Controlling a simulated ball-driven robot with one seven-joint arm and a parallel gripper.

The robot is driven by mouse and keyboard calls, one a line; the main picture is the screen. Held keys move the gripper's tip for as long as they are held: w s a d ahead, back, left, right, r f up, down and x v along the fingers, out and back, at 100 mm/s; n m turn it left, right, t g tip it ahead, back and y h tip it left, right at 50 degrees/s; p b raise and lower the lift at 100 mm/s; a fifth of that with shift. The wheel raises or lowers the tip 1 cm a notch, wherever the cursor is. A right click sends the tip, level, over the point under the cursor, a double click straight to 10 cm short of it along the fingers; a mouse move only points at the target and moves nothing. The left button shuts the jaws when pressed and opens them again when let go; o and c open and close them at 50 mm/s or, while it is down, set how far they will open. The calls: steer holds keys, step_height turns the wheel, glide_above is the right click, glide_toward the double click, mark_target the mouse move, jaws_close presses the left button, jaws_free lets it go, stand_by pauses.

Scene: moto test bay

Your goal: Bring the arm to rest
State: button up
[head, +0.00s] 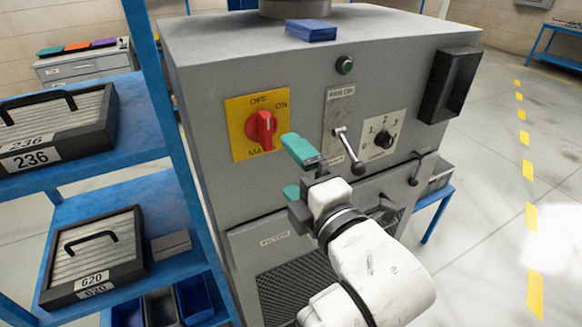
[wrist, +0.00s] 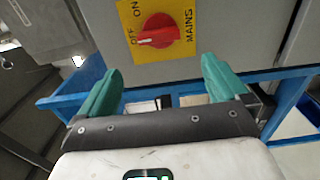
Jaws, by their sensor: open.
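My gripper (head: 287,163) has teal fingers spread apart with nothing between them. In the head view it is in front of the grey machine cabinet (head: 215,85), to the lower right of the red mains switch (head: 262,128) on its yellow plate. In the wrist view my gripper (wrist: 160,68) is open, with the red switch (wrist: 158,38) beyond and above the gap between the fingertips. The fingers look apart from the switch. My white arm comes up from the bottom of the head view.
A lever (head: 346,150), a rotary dial (head: 384,139) and a green button (head: 344,65) are on the panel. A black box (head: 448,84) sticks out at right. A blue shelf (head: 140,125) with cases (head: 95,255) stands left. Open floor (head: 490,160) lies right.

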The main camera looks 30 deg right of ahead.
stand_by(0.3)
steer(key=s+d+f+m+g, duration=0.2)
steer(key=f+m+g, duration=0.1)
steer(key=f, duration=0.4)
steer(key=s+d+f+m+g+h, duration=0.1)
steer(key=s+f+m+g, duration=0.15)
steer(key=f, duration=0.35)
steer(key=s+d+f+m+g, duration=0.2)
steer(key=f+m, duration=0.1)
steer(key=f, duration=0.4)
steer(key=s+d+f+m+g, duration=0.1)
steer(key=s+f+m+g, duration=0.3)
steer(key=s+f, duration=0.3)
steer(key=s+d+f+m+g, duration=0.2)
steer(key=s+f+m+g, duration=0.3)
steer(key=s, duration=0.8)
step_height(320, 180, down, 3)
steer(key=shift+d+f+m+y, duration=0.2)
steer(key=shift+d+m+y, duration=0.15)
steer(key=shift+m, duration=0.3)
steer(key=shift+g, duration=0.25)
